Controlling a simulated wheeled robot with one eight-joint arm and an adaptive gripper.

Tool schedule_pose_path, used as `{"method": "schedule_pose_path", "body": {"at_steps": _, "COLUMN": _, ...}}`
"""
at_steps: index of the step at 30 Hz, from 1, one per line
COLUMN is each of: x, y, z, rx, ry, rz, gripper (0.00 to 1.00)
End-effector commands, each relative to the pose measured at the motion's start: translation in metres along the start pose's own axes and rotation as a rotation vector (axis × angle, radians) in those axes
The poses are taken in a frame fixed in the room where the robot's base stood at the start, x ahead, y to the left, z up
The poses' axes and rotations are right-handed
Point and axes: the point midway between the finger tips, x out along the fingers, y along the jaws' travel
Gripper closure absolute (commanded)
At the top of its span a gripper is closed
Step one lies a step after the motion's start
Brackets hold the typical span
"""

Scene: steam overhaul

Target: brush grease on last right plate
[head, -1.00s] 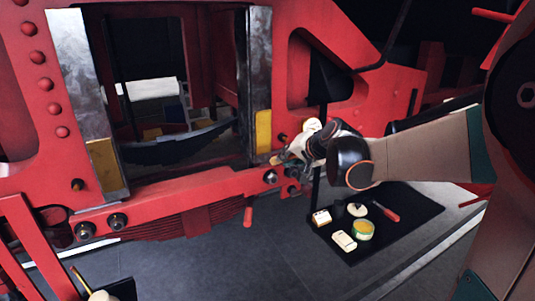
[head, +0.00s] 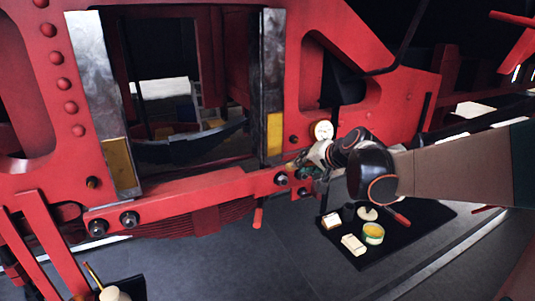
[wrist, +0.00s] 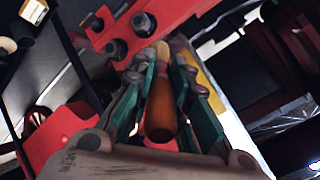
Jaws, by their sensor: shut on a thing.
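The right plate (head: 272,60) is an upright metal strip on the right side of the frame opening, with a yellow patch (head: 274,135) on its lower part. The left plate (head: 92,70) has a similar yellow patch. My gripper (head: 303,162) is just right of and below the right plate's lower end. In the wrist view its green fingers are shut on a brush with an orange-brown wooden handle (wrist: 161,108). The brush's pale far end (wrist: 163,52) points toward the red frame. Whether it touches the plate cannot be told.
A black mat (head: 415,232) on the floor holds an open yellow-topped tin (head: 373,232), pale blocks and a red-handled tool (head: 398,216). A bolted red bar (head: 200,193) runs below the opening. Grey floor in front is mostly clear.

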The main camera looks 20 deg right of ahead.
Motion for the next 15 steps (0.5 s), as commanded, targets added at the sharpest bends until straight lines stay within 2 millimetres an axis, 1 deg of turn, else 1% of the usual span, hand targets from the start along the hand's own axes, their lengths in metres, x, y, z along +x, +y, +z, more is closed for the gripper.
{"method": "schedule_pose_path", "body": {"at_steps": 11, "x": -0.0013, "y": -0.0003, "z": 0.0016, "rx": 0.000, "ry": 0.000, "rz": 0.000, "gripper": 1.00}}
{"method": "schedule_pose_path", "body": {"at_steps": 15, "x": 0.0019, "y": -0.0018, "z": 0.0005, "rx": -0.001, "ry": -0.001, "rz": -0.001, "gripper": 1.00}}
